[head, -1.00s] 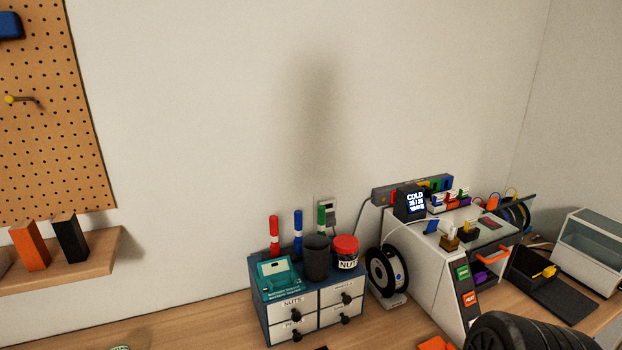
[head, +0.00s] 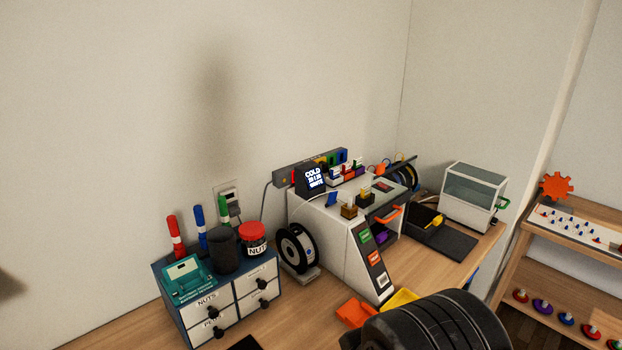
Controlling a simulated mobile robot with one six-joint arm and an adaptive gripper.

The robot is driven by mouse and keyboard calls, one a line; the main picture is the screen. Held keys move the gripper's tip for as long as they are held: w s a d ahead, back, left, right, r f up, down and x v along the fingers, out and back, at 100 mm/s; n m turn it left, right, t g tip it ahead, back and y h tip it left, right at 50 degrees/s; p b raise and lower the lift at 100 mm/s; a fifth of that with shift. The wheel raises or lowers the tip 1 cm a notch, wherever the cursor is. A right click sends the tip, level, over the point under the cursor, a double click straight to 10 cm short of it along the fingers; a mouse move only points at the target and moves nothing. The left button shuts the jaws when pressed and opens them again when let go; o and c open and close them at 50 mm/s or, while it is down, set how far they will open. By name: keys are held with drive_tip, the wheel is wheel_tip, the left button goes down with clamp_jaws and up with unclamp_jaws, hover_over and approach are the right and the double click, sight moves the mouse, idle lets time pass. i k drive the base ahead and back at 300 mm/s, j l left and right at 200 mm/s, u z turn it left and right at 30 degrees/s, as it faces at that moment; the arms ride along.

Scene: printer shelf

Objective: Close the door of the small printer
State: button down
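A white printer (head: 334,237) with sloped front panel, buttons and a small display reading "COLD" stands on the bench right of centre. An orange handle (head: 390,214) shows at its front, above a dark opening with a purple item (head: 381,237) inside; I cannot tell exactly how its door stands. A smaller white case (head: 466,213) with a dark window and a green handle (head: 502,203) stands farther right near the bench end. I cannot tell which one is the small printer. My dark ribbed arm part covers the bottom centre-right; my gripper's fingers are out of view.
A filament spool (head: 297,249) and a drawer cabinet (head: 232,303) with markers, cup and jar stand left of the white printer. Orange (head: 354,312) and yellow (head: 400,299) trays lie in front. A dark tray (head: 443,239) lies between printer and case. A wooden shelf (head: 567,240) stands right.

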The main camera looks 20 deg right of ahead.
sight(376, 216)
drive_tip(key=i+l, duration=0.15)
drive_tip(key=l, duration=0.15)
drive_tip(key=i+l, duration=0.1)
drive_tip(key=l, duration=0.25)
drive_tip(key=i+l, duration=0.15)
drive_tip(key=l, duration=0.15)
drive_tip(key=i+l+u, duration=0.1)
drive_tip(key=l, duration=0.25)
